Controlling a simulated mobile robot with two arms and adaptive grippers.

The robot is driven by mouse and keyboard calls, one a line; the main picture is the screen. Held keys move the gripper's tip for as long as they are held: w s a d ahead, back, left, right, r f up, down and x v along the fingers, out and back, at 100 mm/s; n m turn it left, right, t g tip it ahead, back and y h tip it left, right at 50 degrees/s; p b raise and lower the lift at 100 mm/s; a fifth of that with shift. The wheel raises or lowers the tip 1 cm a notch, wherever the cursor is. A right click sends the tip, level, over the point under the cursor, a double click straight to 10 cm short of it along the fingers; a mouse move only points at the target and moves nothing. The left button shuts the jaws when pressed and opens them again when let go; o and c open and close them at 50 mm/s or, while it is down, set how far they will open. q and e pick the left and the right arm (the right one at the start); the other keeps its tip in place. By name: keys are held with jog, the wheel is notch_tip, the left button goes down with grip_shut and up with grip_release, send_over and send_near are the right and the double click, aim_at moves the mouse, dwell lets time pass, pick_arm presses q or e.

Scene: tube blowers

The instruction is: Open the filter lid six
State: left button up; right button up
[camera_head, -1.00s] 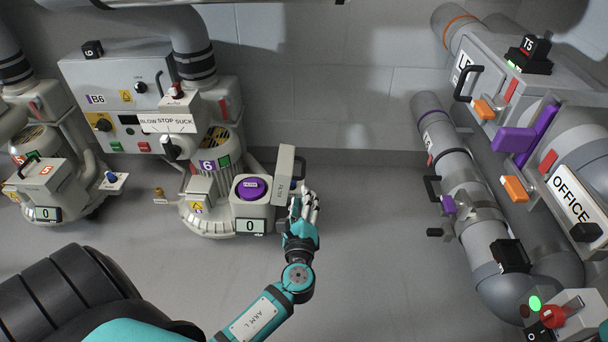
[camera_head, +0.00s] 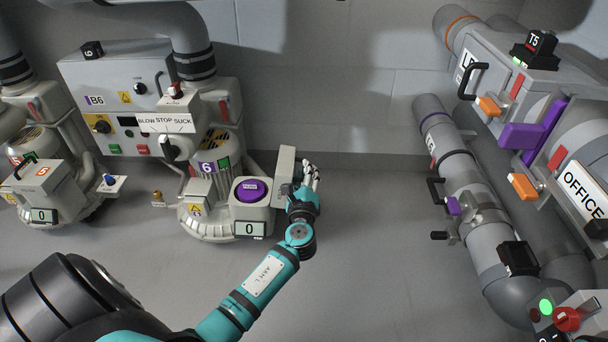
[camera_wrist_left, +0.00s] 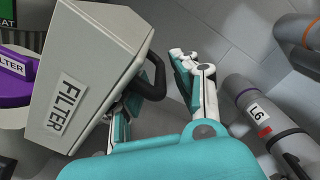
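The filter lid six (camera_head: 285,168) is a grey block standing open on edge at the right side of unit six (camera_head: 212,222). A purple disc (camera_head: 250,190) shows uncovered in the opening beside it. In the left wrist view the lid (camera_wrist_left: 95,65) carries a FILTER label, with a black handle (camera_wrist_left: 154,76) on its far side. My left gripper (camera_head: 304,179) is right beside the lid. Its fingers are apart, one right of the handle and the other partly hidden behind the lid; contact cannot be told. My right gripper is out of view.
A control box (camera_head: 135,105) with knobs and a BLOW STOP SUCK plate stands behind unit six. Another unit (camera_head: 50,190) is at the left. Pipes (camera_head: 465,185) with handles line the right side. The floor between is clear.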

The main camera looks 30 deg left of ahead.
pick_arm(q)
grip_shut()
jog(key=shift+s+a+r+n+p, duration=0.55)
jog(key=shift+a+r+n, duration=0.35)
jog(key=shift+n, duration=0.3)
jog(key=shift+o, duration=1)
grip_release()
jog(key=shift+d+r, duration=0.1)
